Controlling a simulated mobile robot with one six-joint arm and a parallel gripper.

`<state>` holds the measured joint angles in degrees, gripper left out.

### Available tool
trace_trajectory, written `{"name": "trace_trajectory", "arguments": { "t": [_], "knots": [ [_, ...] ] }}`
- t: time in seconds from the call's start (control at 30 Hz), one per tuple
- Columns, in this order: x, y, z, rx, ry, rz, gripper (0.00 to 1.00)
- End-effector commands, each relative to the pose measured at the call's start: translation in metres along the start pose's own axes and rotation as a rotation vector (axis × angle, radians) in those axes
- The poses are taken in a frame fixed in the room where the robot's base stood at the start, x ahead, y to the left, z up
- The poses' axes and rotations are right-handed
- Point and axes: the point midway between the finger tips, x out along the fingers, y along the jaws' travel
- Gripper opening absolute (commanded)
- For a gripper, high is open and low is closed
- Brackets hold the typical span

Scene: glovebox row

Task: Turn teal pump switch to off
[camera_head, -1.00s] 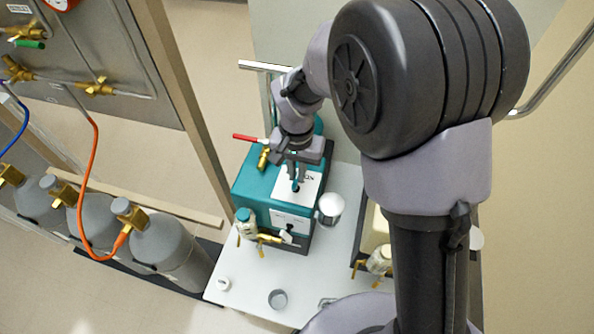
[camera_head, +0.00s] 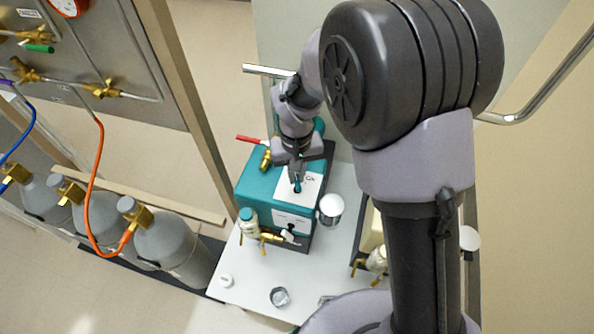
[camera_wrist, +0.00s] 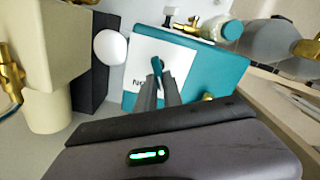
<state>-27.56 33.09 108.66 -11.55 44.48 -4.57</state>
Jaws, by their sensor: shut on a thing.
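The teal pump (camera_head: 262,188) stands on a white bench, its top bearing a white label plate (camera_head: 311,184). In the wrist view the teal pump (camera_wrist: 213,79) fills the middle, and its plate (camera_wrist: 141,52) shows upside-down lettering that seems to read ON, partly hidden by a finger. The small teal switch lever (camera_wrist: 157,66) rises from a dark pivot on this plate. My gripper (camera_wrist: 158,78) is shut on the lever, with both fingers reaching in from below. In the head view my gripper (camera_head: 297,180) comes down on the plate from above and hides part of it.
A red-handled brass valve (camera_head: 266,158) sits at the pump's back left. A teal-capped bottle (camera_head: 248,223) and a white-topped round container (camera_head: 331,208) stand close by. A cream pump (camera_head: 369,234) is to the right; grey gas cylinders (camera_head: 171,245) are at left.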

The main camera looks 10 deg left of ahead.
Motion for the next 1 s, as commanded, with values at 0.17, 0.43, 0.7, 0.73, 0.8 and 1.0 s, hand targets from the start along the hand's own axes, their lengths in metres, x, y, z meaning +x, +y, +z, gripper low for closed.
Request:
{"name": "trace_trajectory", "arguments": {
  "t": [0.17, 0.43, 0.7, 0.73, 0.8, 1.0],
  "knots": [
    [-0.0007, -0.0006, -0.0004, -0.034, 0.001, 0.000, 0.00],
    [-0.0004, -0.0006, -0.0005, -0.043, 0.002, 0.000, 0.00],
    [-0.0004, -0.0006, -0.0005, -0.042, 0.002, 0.000, 0.33],
    [-0.0003, -0.0006, -0.0005, -0.042, 0.001, 0.000, 0.33],
    [-0.0003, -0.0006, -0.0004, -0.042, 0.001, 0.000, 0.33],
    [-0.0010, -0.0005, -0.0003, -0.041, 0.001, 0.000, 0.33]
  ]
}}
